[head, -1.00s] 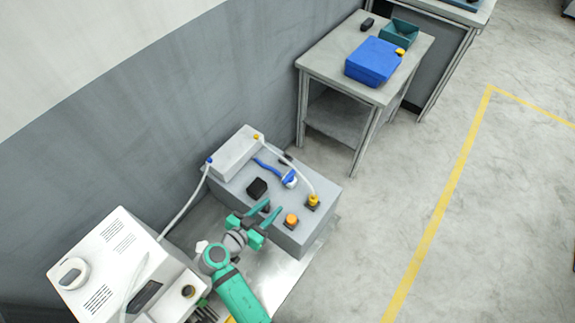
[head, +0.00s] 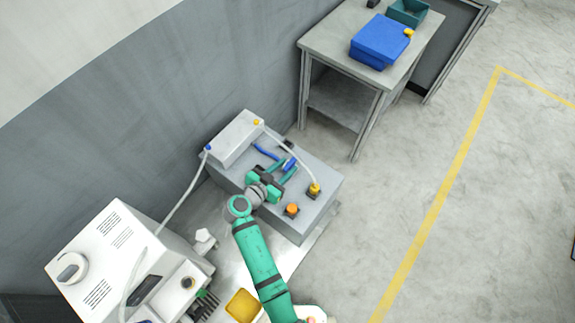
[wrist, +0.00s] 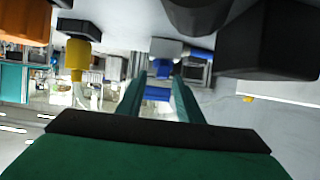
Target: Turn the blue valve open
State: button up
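The blue valve (head: 266,152) is a lever on top of the grey bench box (head: 234,178). Part of it is hidden behind my gripper in the head view. My gripper (head: 287,168) is over the box, with its two green fingers at the valve. In the wrist view, the fingers of my gripper (wrist: 158,96) are apart, with a blue bar of the valve (wrist: 157,93) between them. Whether either finger touches it is unclear. A second blue part of the valve lies just beyond the fingertips.
An orange button (head: 291,209) and a yellow hose fitting (head: 314,189) are on the box to the right of my gripper. A white hose arches to a white case (head: 238,137) at the back. A white machine (head: 120,255) stands at the lower left.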

jog(key=shift+x, duration=0.8)
jog(key=shift+a, duration=0.1)
grip_shut()
